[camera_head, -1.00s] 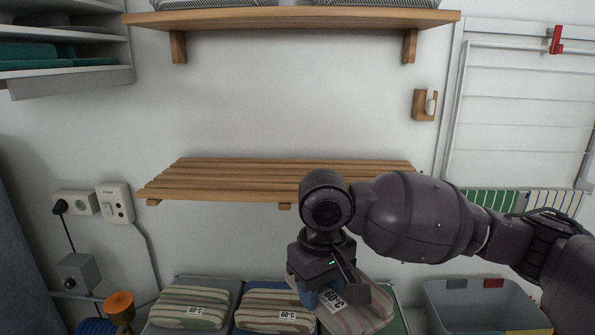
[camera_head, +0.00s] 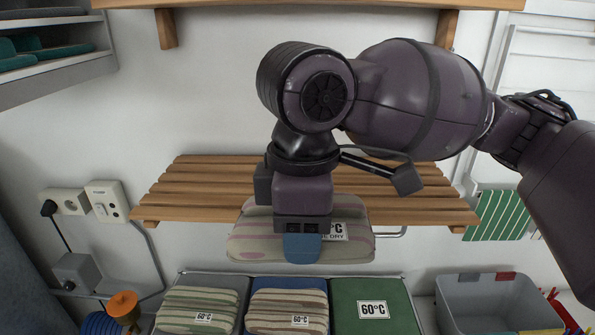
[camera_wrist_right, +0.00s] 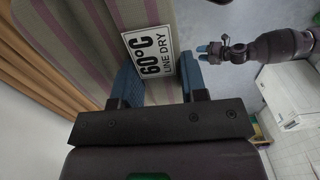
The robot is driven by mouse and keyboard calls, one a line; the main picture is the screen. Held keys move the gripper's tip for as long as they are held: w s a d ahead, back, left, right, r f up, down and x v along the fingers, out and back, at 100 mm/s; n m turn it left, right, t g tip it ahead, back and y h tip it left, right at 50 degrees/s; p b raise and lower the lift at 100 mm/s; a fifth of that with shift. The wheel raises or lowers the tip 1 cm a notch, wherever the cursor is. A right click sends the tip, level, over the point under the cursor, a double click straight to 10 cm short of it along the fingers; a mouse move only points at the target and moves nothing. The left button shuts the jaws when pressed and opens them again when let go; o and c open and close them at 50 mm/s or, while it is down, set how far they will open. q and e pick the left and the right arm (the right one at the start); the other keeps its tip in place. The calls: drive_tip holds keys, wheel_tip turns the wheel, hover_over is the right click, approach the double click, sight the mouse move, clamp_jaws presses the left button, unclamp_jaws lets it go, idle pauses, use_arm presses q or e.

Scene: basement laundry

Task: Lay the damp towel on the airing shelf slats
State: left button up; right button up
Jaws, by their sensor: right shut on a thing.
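My right gripper (camera_head: 302,247) is shut on a folded cream towel (camera_head: 255,238) with mauve-pink stripes and a label reading 60°C LINE DRY. The towel hangs in front of the wooden airing shelf slats (camera_head: 190,190) and hides part of their front edge. The slats show no load, though my arm covers their middle. In the right wrist view, the towel fills the upper left between the blue fingers (camera_wrist_right: 160,82), with the slats (camera_wrist_right: 45,75) beyond it. My left gripper (camera_wrist_right: 207,50) shows in the right wrist view, apart from the towel; its opening is unclear.
Below stand two striped folded towels (camera_head: 198,308) and a green piece labelled 60°C (camera_head: 350,295) in a grey-framed sorter. A grey bin (camera_head: 480,300) is at lower right. An upper wooden shelf (camera_head: 350,4) is above. An orange-topped object (camera_head: 122,303) stands lower left.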

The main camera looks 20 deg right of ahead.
drive_tip(key=shift+w, duration=0.35)
drive_tip(key=w, duration=0.1)
drive_tip(key=w+d, duration=0.1)
drive_tip(key=w, duration=0.3)
drive_tip(key=shift+w+d+r+p, duration=0.1)
drive_tip(key=shift+d+p, duration=0.2)
drive_tip(key=shift+d, duration=0.1)
drive_tip(key=w+d, duration=0.1)
drive_tip(key=w, duration=0.3)
drive_tip(key=w+d+p, duration=0.1)
drive_tip(key=w, duration=0.3)
drive_tip(key=w+d+f+p, duration=0.1)
drive_tip(key=w, duration=0.4)
drive_tip(key=shift+w+d+f, duration=0.1)
drive_tip(key=shift+d, duration=0.25)
drive_tip(key=shift+f, duration=0.5)
wheel_tip(320, 180, down, 4)
drive_tip(key=shift+f+p, duration=0.1)
drive_tip(key=shift+p, duration=0.2)
drive_tip(key=shift+w+f, duration=0.1)
drive_tip(key=shift+f, duration=0.1)
use_arm(q)
drive_tip(key=shift+s+a+r+g, duration=0.2)
drive_tip(key=shift+s+r+g, duration=0.1)
drive_tip(key=shift+s+r, duration=0.55)
use_arm(e)
drive_tip(key=shift+f, duration=0.15)
